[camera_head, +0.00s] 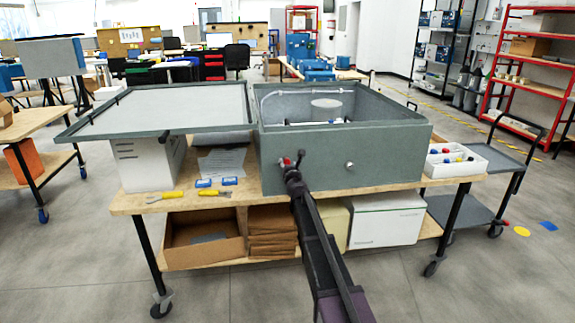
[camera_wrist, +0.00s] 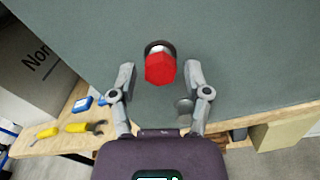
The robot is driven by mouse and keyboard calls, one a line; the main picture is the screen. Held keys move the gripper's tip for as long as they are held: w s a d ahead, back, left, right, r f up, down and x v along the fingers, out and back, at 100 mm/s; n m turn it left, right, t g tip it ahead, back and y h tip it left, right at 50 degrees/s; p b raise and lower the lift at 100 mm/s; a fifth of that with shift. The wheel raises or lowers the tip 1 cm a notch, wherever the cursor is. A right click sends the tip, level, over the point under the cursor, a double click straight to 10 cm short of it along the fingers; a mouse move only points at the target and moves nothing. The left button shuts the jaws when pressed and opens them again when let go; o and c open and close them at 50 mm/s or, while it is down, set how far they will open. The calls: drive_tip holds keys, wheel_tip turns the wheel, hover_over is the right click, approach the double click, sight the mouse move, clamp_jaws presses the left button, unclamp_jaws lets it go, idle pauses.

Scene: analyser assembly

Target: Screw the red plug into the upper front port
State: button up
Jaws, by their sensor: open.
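The red plug (camera_wrist: 159,69) sits at a dark round port (camera_wrist: 157,46) on the front wall of the grey analyser box, seen in the wrist view. A pale ring shows between plug and port; how deep the plug sits cannot be told. In the head view the red plug (camera_head: 286,161) is a small red spot on the box front (camera_head: 345,160). My gripper (camera_wrist: 160,80) is open, with one finger on each side of the plug and a visible gap to both. In the head view my gripper (camera_head: 293,170) is close to the box front and partly hides the port.
The open lid (camera_head: 180,105) extends left. Yellow-handled tools (camera_head: 170,196) and blue items (camera_head: 217,182) lie on the bench (camera_head: 130,204). A white tray (camera_head: 455,163) of coloured parts stands right of the box.

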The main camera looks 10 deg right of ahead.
drive_tip(key=n, duration=1)
drive_tip(key=shift+n, duration=0.4)
drive_tip(key=n, duration=0.5)
drive_tip(key=shift+n, duration=0.4)
drive_tip(key=n, duration=0.5)
clamp_jaws()
